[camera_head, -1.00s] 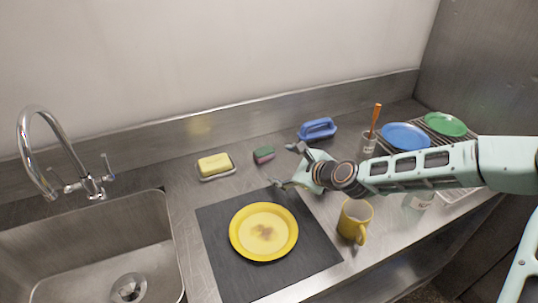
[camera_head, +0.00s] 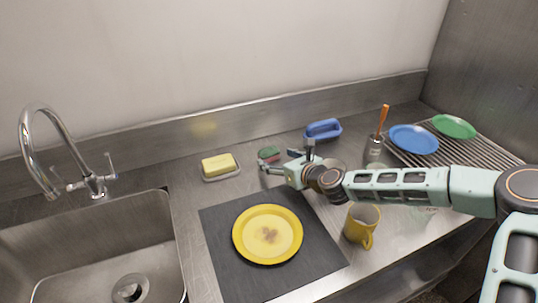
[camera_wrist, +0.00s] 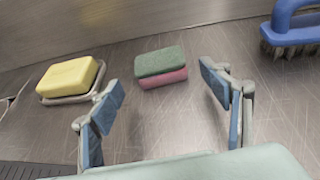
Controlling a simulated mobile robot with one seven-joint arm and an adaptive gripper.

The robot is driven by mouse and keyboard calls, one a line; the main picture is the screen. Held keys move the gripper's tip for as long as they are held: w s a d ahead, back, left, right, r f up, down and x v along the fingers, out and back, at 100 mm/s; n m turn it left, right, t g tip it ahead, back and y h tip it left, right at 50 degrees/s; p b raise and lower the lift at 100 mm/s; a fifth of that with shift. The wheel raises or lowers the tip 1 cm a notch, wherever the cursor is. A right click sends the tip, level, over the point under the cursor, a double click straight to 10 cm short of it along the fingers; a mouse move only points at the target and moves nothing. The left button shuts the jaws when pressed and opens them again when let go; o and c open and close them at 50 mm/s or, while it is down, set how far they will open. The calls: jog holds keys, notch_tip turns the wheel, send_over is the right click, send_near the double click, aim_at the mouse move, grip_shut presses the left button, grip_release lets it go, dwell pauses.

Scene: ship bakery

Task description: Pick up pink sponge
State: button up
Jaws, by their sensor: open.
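The pink sponge (camera_wrist: 162,77) has a green top layer and lies flat on the steel counter. In the head view the sponge (camera_head: 268,153) is small and partly hidden behind my gripper. My gripper (camera_head: 277,162) is open and empty, low over the counter close to the sponge. In the wrist view my gripper (camera_wrist: 160,88) has its blue-padded fingers spread wide. The sponge lies ahead of the fingertips, between them from left to right, and does not appear to touch either one.
A blue brush (camera_head: 323,128) is behind right. A yellow plate (camera_head: 240,235) on a dark mat (camera_head: 222,270), a yellow mug (camera_head: 360,224) and a rack (camera_head: 485,150) with plates stand nearby. The sink (camera_head: 90,250) is left.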

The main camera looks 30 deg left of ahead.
aim_at(272, 155)
jog(key=shift+p+x, duration=0.5)
jog(key=shift+x, duration=2)
jog(key=shift+r, duration=0.15)
jog(key=c, duration=0.8)
